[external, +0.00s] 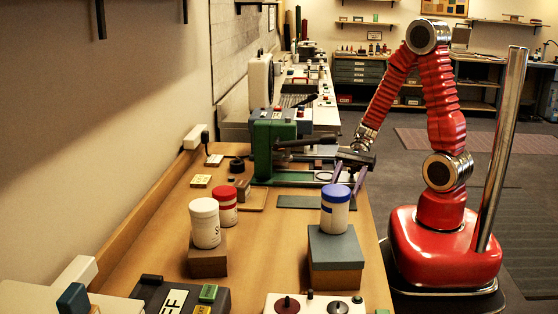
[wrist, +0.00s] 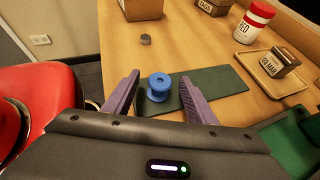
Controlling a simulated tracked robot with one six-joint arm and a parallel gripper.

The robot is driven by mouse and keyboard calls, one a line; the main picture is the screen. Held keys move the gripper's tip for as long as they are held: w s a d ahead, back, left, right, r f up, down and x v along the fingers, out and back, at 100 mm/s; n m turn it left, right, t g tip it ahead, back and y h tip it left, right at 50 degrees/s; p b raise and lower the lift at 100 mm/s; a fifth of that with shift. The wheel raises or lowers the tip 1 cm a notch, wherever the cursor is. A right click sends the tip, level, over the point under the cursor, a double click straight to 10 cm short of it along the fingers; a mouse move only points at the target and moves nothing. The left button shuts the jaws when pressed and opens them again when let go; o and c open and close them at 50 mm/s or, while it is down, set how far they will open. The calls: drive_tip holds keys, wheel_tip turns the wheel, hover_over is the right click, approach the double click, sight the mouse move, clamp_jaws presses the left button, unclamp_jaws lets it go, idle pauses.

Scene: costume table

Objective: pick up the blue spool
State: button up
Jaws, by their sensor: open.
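The blue spool (wrist: 158,88) stands upright in the wrist view, at the left end of a dark green mat (wrist: 218,88). My gripper (wrist: 160,77) is open, with its purple fingers on either side of the spool in the picture. A gap shows on both sides, and I see no contact. In the external view my gripper (external: 349,177) points down over the table's right edge, behind the blue-lidded jar. I cannot make out the spool there; the jar may hide it.
The blue-lidded jar (external: 335,208) stands on a grey box (external: 335,250) in front of my gripper. A green machine (external: 272,145) stands to its left.

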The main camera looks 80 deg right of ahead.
drive_tip(key=shift+c, duration=0.6)
drive_tip(key=c, duration=1)
drive_tip(key=shift+r, duration=0.15)
wheel_tip(320, 180, up, 18)
idle(0.6)
